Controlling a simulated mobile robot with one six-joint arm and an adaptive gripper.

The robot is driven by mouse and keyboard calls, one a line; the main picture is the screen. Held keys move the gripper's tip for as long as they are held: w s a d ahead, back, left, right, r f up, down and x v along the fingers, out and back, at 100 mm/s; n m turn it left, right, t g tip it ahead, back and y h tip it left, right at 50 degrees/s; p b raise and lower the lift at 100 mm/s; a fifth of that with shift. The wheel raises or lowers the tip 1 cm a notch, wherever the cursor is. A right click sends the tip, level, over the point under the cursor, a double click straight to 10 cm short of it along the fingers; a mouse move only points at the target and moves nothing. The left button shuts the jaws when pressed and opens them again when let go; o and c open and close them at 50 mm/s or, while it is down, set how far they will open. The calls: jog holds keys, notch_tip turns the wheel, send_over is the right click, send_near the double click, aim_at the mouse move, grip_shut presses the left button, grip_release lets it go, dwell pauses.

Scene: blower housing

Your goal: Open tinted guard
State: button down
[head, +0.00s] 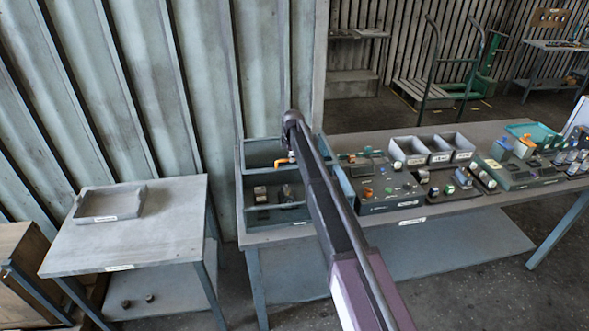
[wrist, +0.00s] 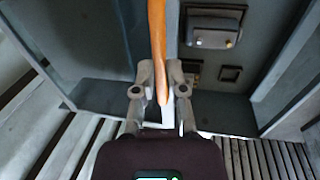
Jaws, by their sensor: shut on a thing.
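My gripper (wrist: 162,84) is shut on an orange handle (wrist: 157,40), a long narrow bar between the fingertips in the wrist view. In the head view the orange handle (head: 281,161) shows at the end of my arm, above the blue-grey housing (head: 243,190) at the table's left end. The housing interior (wrist: 100,50) fills much of the wrist view as a dark grey-blue surface. I cannot clearly make out the tinted guard's pane or how far it stands open. My arm hides part of the housing's right side.
Inside the housing is a metal block (wrist: 212,30). Right of the housing, the long table (head: 440,206) carries grey bins (head: 408,150) and trays of small parts. A side table (head: 130,232) with a shallow tray (head: 108,204) stands left. A corrugated wall rises behind the housing.

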jog(key=w, duration=0.2)
jog(key=w+a, duration=0.1)
jog(key=w, duration=0.1)
jog(key=shift+a, duration=0.1)
jog(key=c, duration=0.7)
grip_release()
jog(key=shift+w, duration=0.1)
